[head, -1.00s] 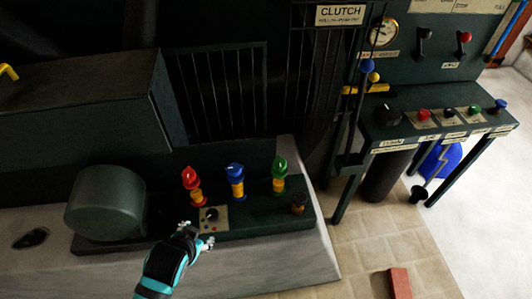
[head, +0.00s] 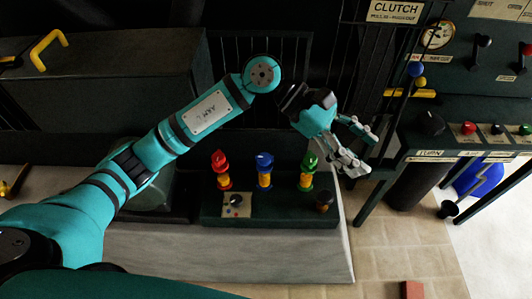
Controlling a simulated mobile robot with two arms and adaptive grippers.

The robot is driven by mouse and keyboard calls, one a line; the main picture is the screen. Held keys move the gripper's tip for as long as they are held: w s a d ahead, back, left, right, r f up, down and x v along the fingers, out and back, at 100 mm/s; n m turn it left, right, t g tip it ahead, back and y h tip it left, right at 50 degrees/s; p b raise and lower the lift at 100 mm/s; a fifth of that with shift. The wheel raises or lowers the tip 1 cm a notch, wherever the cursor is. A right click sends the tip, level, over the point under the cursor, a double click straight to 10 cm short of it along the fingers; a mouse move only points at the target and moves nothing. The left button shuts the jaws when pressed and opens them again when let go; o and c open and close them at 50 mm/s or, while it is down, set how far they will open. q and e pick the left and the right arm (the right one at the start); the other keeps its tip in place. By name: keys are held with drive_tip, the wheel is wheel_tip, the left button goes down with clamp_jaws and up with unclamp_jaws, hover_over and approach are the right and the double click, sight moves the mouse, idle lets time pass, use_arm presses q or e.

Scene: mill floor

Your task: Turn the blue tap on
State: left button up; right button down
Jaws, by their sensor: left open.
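The blue tap (head: 264,160) stands upright in the middle of a row of three on a dark green box, with a blue top over a yellow body. The red tap (head: 220,163) is to its left and the green tap (head: 309,160) to its right. My left gripper (head: 366,152) is open and empty, up and to the right of the blue tap, beyond the green one. It appears to touch nothing. My right gripper is not in view.
A control panel (head: 480,150) with levers and buttons stands at the right. A red brick (head: 413,290) lies on the tiled floor.

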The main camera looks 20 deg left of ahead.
use_arm(q)
drive_tip(key=w+a+f+m+t+y, duration=0.1)
drive_tip(key=w+a+f+y, duration=0.1)
drive_tip(key=a+y, duration=0.25)
drive_tip(key=w+a+f+m+y, duration=0.1)
drive_tip(key=w+a+f+y, duration=0.15)
drive_tip(key=a, duration=0.25)
wheel_tip(320, 180, up, 2)
drive_tip(key=t+y, duration=0.1)
drive_tip(key=y, duration=0.5)
hover_over(264, 157)
drive_tip(key=shift+m, duration=0.3)
wheel_tip(264, 157, down, 17)
drive_tip(key=p, duration=0.4)
drive_tip(key=shift+p, duration=0.35)
drive_tip(key=c, duration=1.2)
